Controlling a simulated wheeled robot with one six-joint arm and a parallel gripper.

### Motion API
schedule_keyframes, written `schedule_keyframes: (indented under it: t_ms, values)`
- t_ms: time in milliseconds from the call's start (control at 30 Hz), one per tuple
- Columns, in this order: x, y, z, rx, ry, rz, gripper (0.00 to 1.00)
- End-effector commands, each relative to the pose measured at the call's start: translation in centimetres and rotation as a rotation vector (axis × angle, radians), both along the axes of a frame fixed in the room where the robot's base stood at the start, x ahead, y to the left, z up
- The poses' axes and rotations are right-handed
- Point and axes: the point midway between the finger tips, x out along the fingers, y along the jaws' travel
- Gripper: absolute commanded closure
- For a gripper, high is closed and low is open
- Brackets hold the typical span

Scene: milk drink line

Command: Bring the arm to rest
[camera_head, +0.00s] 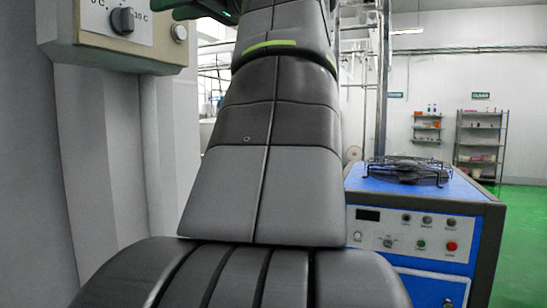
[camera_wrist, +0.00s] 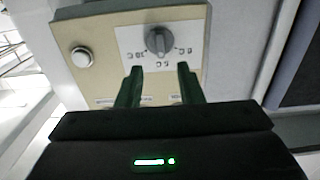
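My gripper (camera_wrist: 158,68) is open, with its two dark green fingers apart and nothing visible between them. It faces a beige control box (camera_wrist: 105,30), which carries a grey dial knob (camera_wrist: 158,40) on a white temperature scale. The knob shows just beyond the fingertips and looks clear of them. In the head view the same knob (camera_head: 122,20) is at the upper left, and my raised grey arm fills the middle. There only a dark green part of the gripper end shows at the top edge; the fingertips are not clearly visible.
A round push button (camera_head: 179,32) sits beside the dial. A blue machine (camera_head: 450,280) with buttons and a wire rack (camera_head: 405,165) on top stands at right. Shelves (camera_head: 480,140) stand by the far wall. Green floor is open at far right.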

Motion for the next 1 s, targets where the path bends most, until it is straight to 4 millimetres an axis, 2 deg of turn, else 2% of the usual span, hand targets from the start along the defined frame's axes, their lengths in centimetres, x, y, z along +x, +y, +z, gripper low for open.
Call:
schedule_keyframes:
  t_ms: [867,1000]
  values:
    - [-2.0,-4.9,0.0,-0.002,-0.001,-0.004,0.66]
    - [-1.7,-3.9,0.0,-0.001,0.000,0.005,0.66]
